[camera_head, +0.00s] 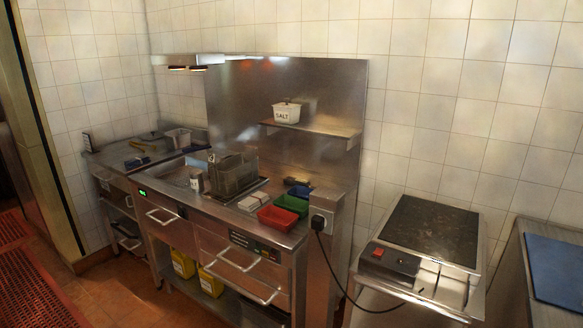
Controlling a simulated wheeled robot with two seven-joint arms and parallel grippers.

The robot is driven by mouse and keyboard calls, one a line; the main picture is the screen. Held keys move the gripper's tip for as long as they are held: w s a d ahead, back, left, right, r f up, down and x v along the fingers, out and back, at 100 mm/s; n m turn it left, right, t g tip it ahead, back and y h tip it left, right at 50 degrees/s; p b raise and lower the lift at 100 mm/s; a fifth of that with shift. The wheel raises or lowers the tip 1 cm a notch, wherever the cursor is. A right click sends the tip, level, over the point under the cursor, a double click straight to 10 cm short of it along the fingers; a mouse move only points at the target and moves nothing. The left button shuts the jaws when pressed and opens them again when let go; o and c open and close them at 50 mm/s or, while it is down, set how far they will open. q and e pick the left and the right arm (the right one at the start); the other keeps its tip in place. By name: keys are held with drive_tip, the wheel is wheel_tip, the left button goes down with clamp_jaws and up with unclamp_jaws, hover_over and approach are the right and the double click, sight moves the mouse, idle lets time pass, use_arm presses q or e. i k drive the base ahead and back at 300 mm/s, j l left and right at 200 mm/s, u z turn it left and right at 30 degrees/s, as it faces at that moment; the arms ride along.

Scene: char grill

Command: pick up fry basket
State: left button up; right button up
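A wire fry basket (233,174) stands on the steel counter of the fry station, near the middle of the head view. It looks like a dark grey metal mesh box, upright, at the back of the counter. Its handle is hard to make out at this size. A small metal shaker (196,180) stands just left of it. Neither of my grippers shows in this view, and nothing is touching the basket from my side.
A salt tub (286,113) stands on the shelf (312,131) above. A grill (432,231) with a black cable is at right. Drawer handles (162,217) protrude in front. Floor space lies front left.

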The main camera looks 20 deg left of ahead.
sight(230, 176)
drive_tip(key=i+j+z, duration=0.2)
drive_tip(key=j+z, duration=0.15)
drive_tip(key=j, duration=0.45)
drive_tip(key=j+z, duration=0.3)
drive_tip(key=j, duration=0.45)
drive_tip(key=j+z, duration=0.35)
drive_tip(key=j, duration=0.5)
drive_tip(key=i, duration=0.05)
